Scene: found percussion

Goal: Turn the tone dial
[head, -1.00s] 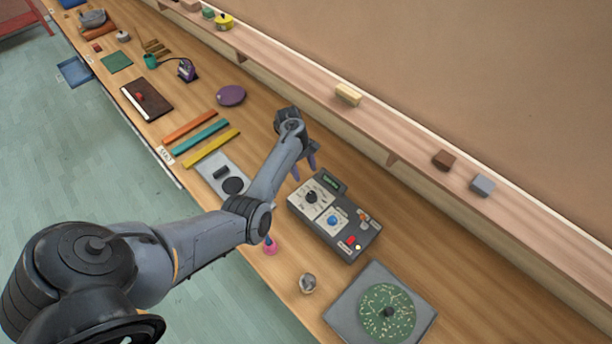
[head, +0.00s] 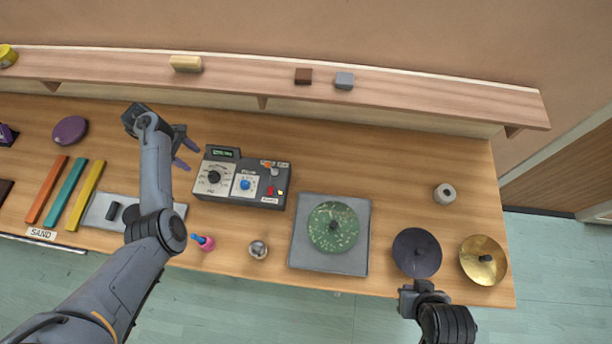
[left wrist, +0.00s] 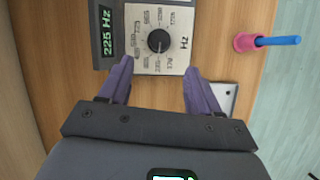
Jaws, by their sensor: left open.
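The tone dial is a black knob (head: 214,177) on a pale plate marked Hz, on the left part of a grey control box (head: 240,203). In the left wrist view the dial (left wrist: 159,41) shows close up, with a display (left wrist: 107,34) reading 225 Hz beside it. My left gripper (head: 190,157) is open and empty at the box's left end. In the left wrist view its purple fingertips (left wrist: 160,67) lie either side of the dial plate's near edge, apart from the knob. My right gripper (head: 424,288) is at the front edge by a dark disc (head: 417,250); its fingers are unclear.
The box also has a blue knob (head: 245,184) and a red lever (head: 270,190). A green disc (head: 333,226) on a grey base is to the right. A shelf (head: 430,90) runs along the back.

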